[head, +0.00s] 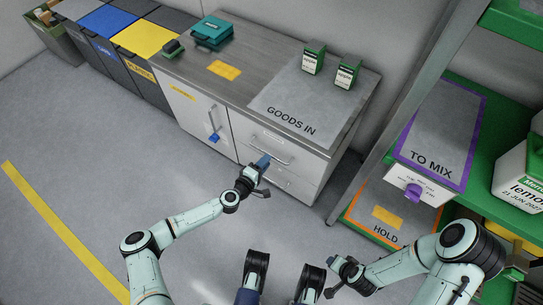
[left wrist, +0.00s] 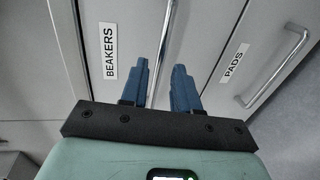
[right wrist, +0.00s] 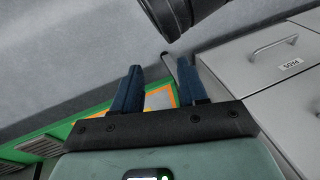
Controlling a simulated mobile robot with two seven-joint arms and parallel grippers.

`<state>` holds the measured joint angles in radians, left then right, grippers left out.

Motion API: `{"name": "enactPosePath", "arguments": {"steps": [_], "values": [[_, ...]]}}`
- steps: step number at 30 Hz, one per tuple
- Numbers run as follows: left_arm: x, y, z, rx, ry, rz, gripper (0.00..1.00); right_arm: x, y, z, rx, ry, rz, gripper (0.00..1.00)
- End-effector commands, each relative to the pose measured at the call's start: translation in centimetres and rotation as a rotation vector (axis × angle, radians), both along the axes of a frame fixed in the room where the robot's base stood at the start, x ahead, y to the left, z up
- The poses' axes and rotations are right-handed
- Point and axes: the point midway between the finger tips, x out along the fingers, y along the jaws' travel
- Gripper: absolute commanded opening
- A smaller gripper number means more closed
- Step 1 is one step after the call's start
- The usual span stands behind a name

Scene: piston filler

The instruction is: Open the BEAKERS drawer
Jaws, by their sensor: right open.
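The BEAKERS drawer (head: 245,127) is the upper drawer of the grey cabinet, and its front looks shut. Its label (left wrist: 109,50) reads BEAKERS in the left wrist view. Its bar handle (left wrist: 167,45) shows between my left fingers in that view. My left gripper (head: 263,161) is open at this handle, with the fingers on either side of the bar in the picture. I cannot tell whether they touch it. My right gripper (head: 335,285) is open and empty, low in the head view, away from the cabinet. Its blue fingers (right wrist: 160,90) show in the right wrist view.
The PADS drawer (left wrist: 225,75) is just below, with its own handle. A cupboard door (head: 200,118) with a blue-tagged handle is left of the drawers. The worktop (head: 235,45) holds two green-and-white boxes. A green rack (head: 455,85) stands right. Floor in front is clear.

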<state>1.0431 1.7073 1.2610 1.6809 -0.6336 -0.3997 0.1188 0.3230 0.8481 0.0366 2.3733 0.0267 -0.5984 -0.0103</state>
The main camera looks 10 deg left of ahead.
Motion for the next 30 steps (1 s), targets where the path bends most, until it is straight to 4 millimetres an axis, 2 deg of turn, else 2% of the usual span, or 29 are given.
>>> {"name": "enactPosePath", "arguments": {"steps": [3,9,20,23,30], "values": [[2.0,-0.9,-0.6,0.001,0.000,-0.002,0.30,0.2,-0.4,-0.9,-0.007,-0.002,-0.006,0.43],[4.0,-1.5,-1.0,0.000,0.001,-0.002,0.30,-0.9,-0.5,-1.9,-0.005,0.036,-0.008,0.43],[4.4,-1.7,-1.0,0.000,0.001,-0.001,0.30,-1.2,-0.6,-2.1,-0.005,0.047,-0.009,0.43],[4.4,-1.7,-1.0,0.000,0.001,-0.001,0.01,-1.2,-0.6,-2.1,-0.005,0.047,-0.009,0.43],[4.4,-1.6,-1.0,0.000,0.001,-0.001,0.00,-1.2,-0.6,-2.1,-0.005,0.047,-0.009,0.43]]}}
